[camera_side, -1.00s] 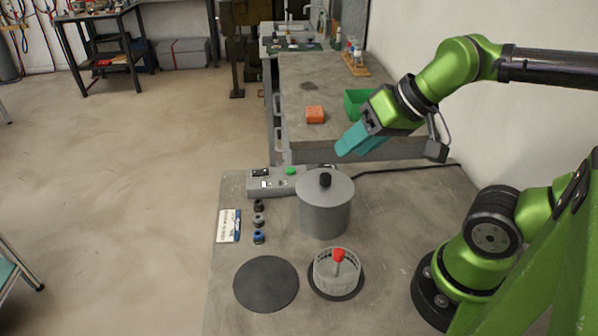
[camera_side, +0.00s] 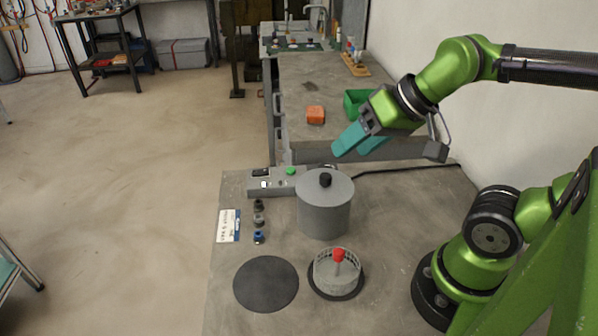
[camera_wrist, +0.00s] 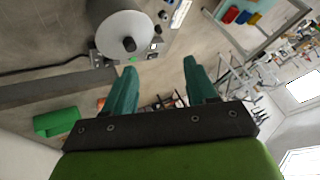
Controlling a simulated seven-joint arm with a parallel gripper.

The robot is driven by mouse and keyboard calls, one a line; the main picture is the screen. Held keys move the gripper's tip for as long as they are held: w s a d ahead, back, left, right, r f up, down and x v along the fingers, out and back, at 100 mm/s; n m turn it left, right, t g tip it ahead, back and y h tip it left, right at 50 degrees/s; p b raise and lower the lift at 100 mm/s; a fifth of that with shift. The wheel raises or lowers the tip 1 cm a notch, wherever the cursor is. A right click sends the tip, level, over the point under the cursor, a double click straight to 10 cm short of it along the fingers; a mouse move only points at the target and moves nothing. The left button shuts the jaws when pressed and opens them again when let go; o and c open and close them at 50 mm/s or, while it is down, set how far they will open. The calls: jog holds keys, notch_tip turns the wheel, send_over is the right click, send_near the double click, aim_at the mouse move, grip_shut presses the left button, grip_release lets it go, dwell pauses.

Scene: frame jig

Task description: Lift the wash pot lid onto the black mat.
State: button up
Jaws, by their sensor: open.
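The grey wash pot (camera_side: 324,216) stands upright on the near table with its lid (camera_side: 338,185) on top. The lid has a black knob (camera_side: 325,180). In the wrist view the lid (camera_wrist: 118,38) and its knob (camera_wrist: 129,43) show beyond the fingertips. The round black mat (camera_side: 266,284) lies flat and bare at the table's front left. My gripper (camera_side: 350,143) is above and behind the pot, up and to the right of the lid, apart from it. In the wrist view its two teal fingers (camera_wrist: 160,70) are spread with nothing between them.
A clear basket (camera_side: 325,270) with a red-topped handle (camera_side: 338,255) sits on a dark disc right of the mat. Small fittings (camera_side: 258,220) and a label card (camera_side: 229,226) lie left of the pot. A control box (camera_side: 264,181) is behind.

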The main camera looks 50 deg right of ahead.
jog(key=w+d+r+n+g+h, duration=0.1)
jog(key=w+d+n+g+h, duration=0.25)
jog(key=w, duration=0.55)
jog(key=n+g+y, duration=0.2)
jog(key=n+g, duration=0.2)
send_over(325, 176)
jog(key=shift+m+h, duration=0.25)
jog(key=f, duration=0.8)
jog(key=shift+w+d+f, duration=0.1)
jog(key=shift+w+f, duration=0.1)
jog(key=shift+f, duration=0.2)
jog(key=shift+s+f, duration=0.2)
jog(key=shift+f, duration=2.5)
jog(key=shift+c, duration=0.3)
